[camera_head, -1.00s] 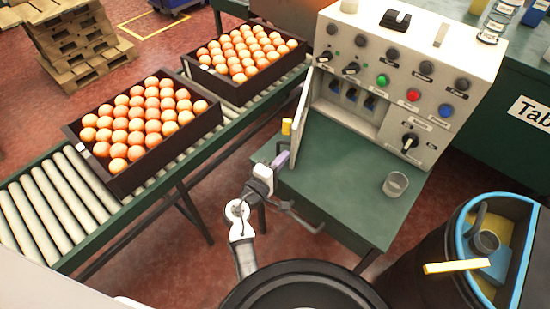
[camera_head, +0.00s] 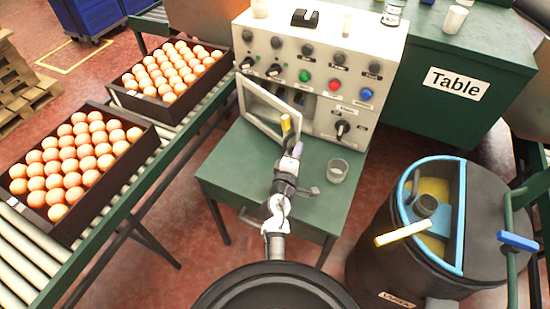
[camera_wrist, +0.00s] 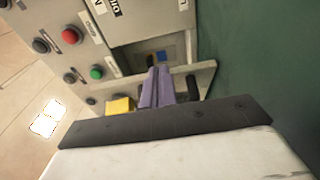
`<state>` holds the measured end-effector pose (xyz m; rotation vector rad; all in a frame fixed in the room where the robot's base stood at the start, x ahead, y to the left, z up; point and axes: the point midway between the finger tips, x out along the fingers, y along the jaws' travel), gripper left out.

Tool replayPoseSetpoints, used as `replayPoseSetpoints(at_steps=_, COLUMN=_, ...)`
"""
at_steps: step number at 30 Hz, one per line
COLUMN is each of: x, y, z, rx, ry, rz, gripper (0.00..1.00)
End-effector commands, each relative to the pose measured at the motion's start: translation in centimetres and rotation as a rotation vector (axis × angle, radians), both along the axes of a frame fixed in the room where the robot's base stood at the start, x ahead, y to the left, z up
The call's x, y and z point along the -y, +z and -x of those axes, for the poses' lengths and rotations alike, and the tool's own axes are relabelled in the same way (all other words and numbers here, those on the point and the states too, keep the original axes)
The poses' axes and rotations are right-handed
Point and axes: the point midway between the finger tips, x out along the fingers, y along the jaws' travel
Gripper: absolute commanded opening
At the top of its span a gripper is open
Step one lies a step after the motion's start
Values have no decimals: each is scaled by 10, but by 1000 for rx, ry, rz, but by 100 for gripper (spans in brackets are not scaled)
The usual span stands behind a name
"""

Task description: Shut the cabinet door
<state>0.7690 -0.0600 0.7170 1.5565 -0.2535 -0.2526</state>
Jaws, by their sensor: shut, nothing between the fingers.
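The cabinet (camera_head: 330,62) is a pale control box with knobs and buttons, standing on a green table. Its door (camera_head: 250,112), a pale frame with a grey panel, is ajar, attached at the left and with its free edge standing out toward me. A yellow block, apparently the handle (camera_head: 285,124), is near the free edge; it also shows in the wrist view (camera_wrist: 120,105). My gripper (camera_head: 297,150) has purple fingers, shut and empty, just in front of the door's free edge. In the wrist view the fingers (camera_wrist: 155,88) overlap the door frame; I cannot tell whether they touch.
A grey cup (camera_head: 337,171) stands on the green table (camera_head: 225,165) right of my arm. A dark barrel with a blue rim (camera_head: 462,215) stands at the right. Another green table (camera_head: 420,110) is behind.

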Motion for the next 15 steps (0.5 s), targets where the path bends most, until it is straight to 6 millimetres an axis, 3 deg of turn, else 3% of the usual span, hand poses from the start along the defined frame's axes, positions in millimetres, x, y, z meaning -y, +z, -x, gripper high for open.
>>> replayPoseSetpoints(at_steps=6, x=32, y=2, z=-32, rx=2, ry=-1, rz=1, gripper=0)
replayPoseSetpoints(at_steps=15, x=50, y=1, z=-57, rx=0, ry=1, rz=-1, gripper=0)
